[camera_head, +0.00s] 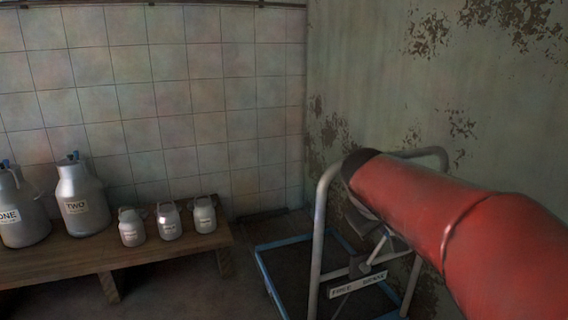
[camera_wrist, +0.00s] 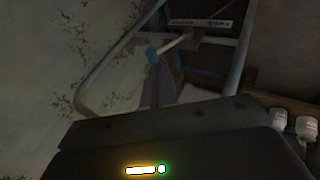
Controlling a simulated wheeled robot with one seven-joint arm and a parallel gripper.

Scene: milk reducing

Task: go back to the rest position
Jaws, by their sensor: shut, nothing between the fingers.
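My red arm reaches in from the right in the head view, its end in front of a grey tubular frame. My gripper (camera_wrist: 165,140) shows in the wrist view as a dark housing with small lights across the bottom. It is shut and holds nothing; its fingertips are not clearly visible. I cannot tell whether the gripper touches anything.
A wooden bench (camera_head: 160,253) at the left bears a can marked ONE (camera_head: 22,228), a can marked TWO (camera_head: 82,190) and three small cans (camera_head: 169,225). The frame (camera_head: 325,205) carries a labelled plate (camera_head: 357,284) beside a blue-edged platform (camera_head: 266,275). A peeling wall (camera_head: 365,70) stands close behind.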

